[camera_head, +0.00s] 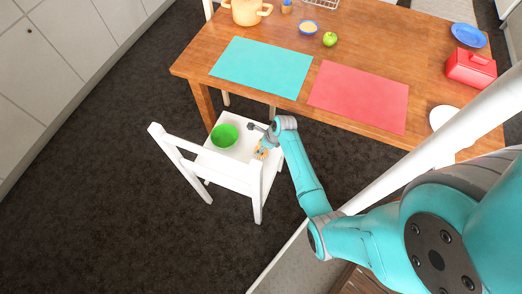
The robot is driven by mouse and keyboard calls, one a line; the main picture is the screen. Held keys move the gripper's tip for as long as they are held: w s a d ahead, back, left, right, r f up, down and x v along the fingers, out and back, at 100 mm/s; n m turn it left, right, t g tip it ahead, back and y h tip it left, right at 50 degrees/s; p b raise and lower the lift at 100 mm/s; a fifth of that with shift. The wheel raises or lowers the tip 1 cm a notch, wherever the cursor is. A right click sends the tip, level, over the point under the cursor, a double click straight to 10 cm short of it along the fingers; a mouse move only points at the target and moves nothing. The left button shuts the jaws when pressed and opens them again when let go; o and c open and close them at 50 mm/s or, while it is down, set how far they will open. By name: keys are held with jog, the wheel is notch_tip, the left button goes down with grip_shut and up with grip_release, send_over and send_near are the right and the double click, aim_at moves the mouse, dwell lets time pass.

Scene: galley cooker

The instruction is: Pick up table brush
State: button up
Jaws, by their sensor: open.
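A white chair (245,177) stands at the near side of the wooden table, and my arm reaches over its seat. My gripper (263,147) is low over the right part of the seat, small and partly hidden by my own wrist. It is open. A small tan thing (258,151) shows on the seat right beside my gripper. It may be the table brush, but it is too small to tell, and I cannot tell whether my gripper touches it.
A green bowl (224,136) stands on the seat left of my gripper. The chair's backrest (205,165) rises at the near side. The wooden table (385,50) behind holds a turquoise mat (262,67), a red mat (358,96), a green apple (330,39) and a red box (471,69).

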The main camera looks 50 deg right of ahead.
grip_shut()
